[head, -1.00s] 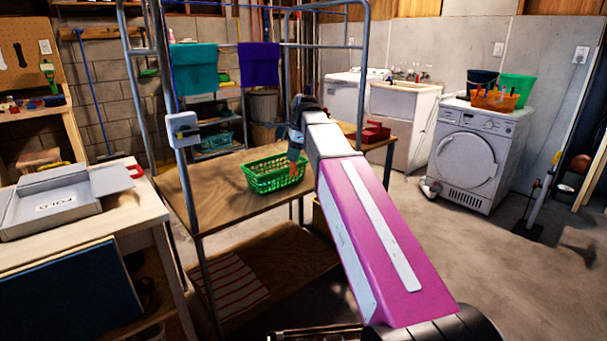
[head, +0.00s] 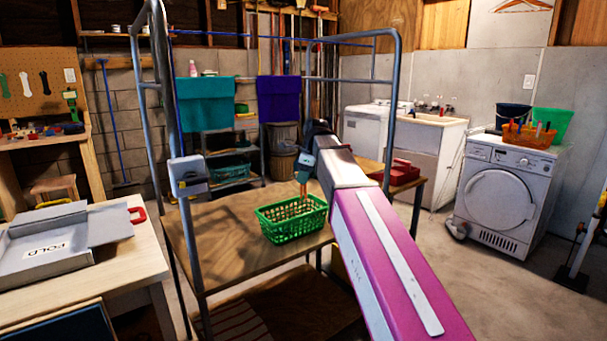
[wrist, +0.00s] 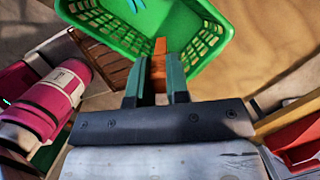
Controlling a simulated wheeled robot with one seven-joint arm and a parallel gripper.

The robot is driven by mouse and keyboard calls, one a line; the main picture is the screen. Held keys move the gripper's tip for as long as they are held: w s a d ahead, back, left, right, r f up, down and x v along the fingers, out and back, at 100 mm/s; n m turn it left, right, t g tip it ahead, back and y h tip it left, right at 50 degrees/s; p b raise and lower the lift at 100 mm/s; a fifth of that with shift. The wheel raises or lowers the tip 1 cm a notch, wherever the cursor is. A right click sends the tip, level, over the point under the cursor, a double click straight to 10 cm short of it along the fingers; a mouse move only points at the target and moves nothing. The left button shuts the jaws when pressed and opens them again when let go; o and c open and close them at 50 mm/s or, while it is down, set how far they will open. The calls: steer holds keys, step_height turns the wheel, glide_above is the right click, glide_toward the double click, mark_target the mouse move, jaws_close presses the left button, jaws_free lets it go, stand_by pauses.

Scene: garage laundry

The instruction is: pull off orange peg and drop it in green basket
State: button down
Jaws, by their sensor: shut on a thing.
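My gripper (wrist: 158,80) is shut on the orange peg (wrist: 159,50), whose end sticks out beyond the green fingers in the wrist view. The green basket (wrist: 120,40) lies just past the fingertips there, with small light blue things inside it. In the head view the green basket (head: 290,222) stands on the wooden shelf of the metal rack. My gripper (head: 304,178) points down above the back right part of the basket.
A teal towel (head: 206,103) and a purple towel (head: 285,103) hang on the rack's rail. A grey clamp-like box (head: 188,176) is on the rack's left post. A red toolbox (head: 398,173) stands behind my arm. The wooden shelf (head: 215,225) is bare left of the basket.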

steer(key=shift+f, duration=5.65)
steer(key=c, duration=1)
jaws_free()
steer(key=shift+c, duration=0.2)
